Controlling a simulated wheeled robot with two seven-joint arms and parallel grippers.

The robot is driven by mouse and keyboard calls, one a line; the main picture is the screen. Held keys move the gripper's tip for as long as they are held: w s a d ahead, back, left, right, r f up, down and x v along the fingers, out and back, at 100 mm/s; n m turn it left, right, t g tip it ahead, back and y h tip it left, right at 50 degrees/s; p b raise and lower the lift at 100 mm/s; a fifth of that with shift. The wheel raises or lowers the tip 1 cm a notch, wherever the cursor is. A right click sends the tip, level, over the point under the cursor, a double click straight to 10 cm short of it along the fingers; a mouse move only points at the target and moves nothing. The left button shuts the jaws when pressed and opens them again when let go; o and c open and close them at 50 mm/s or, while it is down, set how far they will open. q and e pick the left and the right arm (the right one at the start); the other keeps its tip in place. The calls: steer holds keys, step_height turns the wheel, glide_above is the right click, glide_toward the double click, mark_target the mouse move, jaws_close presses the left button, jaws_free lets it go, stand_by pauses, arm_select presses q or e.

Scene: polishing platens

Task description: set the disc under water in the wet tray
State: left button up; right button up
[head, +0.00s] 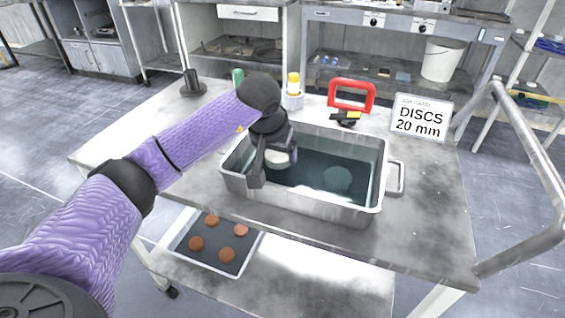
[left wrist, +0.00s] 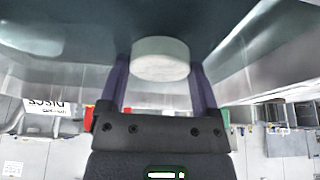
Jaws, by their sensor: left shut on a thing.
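The wet tray (head: 376,190) is a deep metal pan with handles on the table, holding dark water (head: 310,182). My left gripper (head: 275,163) reaches down inside the tray's left part. It is shut on a pale round disc (head: 281,158). In the left wrist view the disc (left wrist: 160,60) sits between the two purple fingers (left wrist: 158,88), with dark water beyond it. I cannot tell whether the disc touches the water. A faint round shape (head: 338,179) shows in the water to the right; I cannot tell if it is another disc. My right gripper is out of view.
A "DISCS 20 mm" sign (head: 421,117) is at back right. A lower tray (head: 224,258) holds several brown discs.

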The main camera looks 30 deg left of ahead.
arm_select(q)
step_height(320, 180, down, 2)
steer(key=shift+r, duration=0.15)
steer(key=o, duration=1.1)
steer(key=shift+o, duration=0.2)
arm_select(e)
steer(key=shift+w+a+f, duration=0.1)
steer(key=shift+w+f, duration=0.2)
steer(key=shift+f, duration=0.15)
arm_select(q)
steer(key=shift+r, duration=0.1)
steer(key=p+v, duration=0.4)
steer(key=v, duration=0.8)
steer(key=shift+p, duration=0.4)
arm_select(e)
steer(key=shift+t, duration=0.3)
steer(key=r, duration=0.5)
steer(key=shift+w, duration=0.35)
